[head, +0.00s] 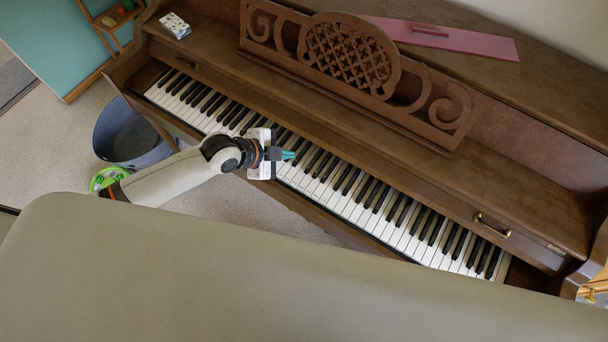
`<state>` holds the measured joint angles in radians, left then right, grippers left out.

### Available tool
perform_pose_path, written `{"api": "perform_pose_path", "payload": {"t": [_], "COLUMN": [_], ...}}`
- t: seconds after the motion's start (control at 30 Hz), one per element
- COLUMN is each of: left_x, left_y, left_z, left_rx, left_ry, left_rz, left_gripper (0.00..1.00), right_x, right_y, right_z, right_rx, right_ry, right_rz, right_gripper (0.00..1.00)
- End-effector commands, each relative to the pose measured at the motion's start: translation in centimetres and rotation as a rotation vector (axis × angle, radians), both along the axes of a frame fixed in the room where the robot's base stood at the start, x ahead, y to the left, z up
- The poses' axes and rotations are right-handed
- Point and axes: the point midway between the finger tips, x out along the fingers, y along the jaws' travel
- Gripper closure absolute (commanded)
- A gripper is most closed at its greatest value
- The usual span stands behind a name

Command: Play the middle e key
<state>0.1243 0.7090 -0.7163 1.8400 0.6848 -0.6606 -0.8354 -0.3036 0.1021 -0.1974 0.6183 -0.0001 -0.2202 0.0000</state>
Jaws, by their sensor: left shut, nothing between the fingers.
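The piano keyboard (345,199) runs from upper left to lower right along the brown upright piano (420,170). My left gripper (290,155) is shut and empty. Its teal fingertips are over the keys, left of the middle of the keyboard. I cannot tell whether they touch a key, and the gripper hides some keys beneath it. The middle e key is too small to single out among the white keys. My right gripper is not in view.
A carved music stand (350,52) rises behind the keys. A pink board (455,40) and a white patterned box (175,25) lie on the piano. A dark bucket (125,132) stands on the floor at left.

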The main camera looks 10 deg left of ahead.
Motion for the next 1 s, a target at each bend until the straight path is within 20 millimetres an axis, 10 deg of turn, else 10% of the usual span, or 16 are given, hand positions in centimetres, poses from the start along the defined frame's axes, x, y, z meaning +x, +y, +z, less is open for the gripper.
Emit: {"api": "perform_pose_path", "payload": {"t": [0.57,1.0], "left_x": [-0.1,-0.1], "left_y": [0.0,0.0], "left_z": [-0.6,-6.2], "left_rx": [0.024,0.023], "left_ry": [-0.031,-0.030], "left_rz": [-0.029,-0.027], "left_gripper": [1.00,1.00], "right_x": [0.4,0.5], "right_y": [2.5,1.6], "right_z": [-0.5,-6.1], "right_rx": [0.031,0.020], "right_ry": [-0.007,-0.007], "right_rz": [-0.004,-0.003], "right_gripper": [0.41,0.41]}}
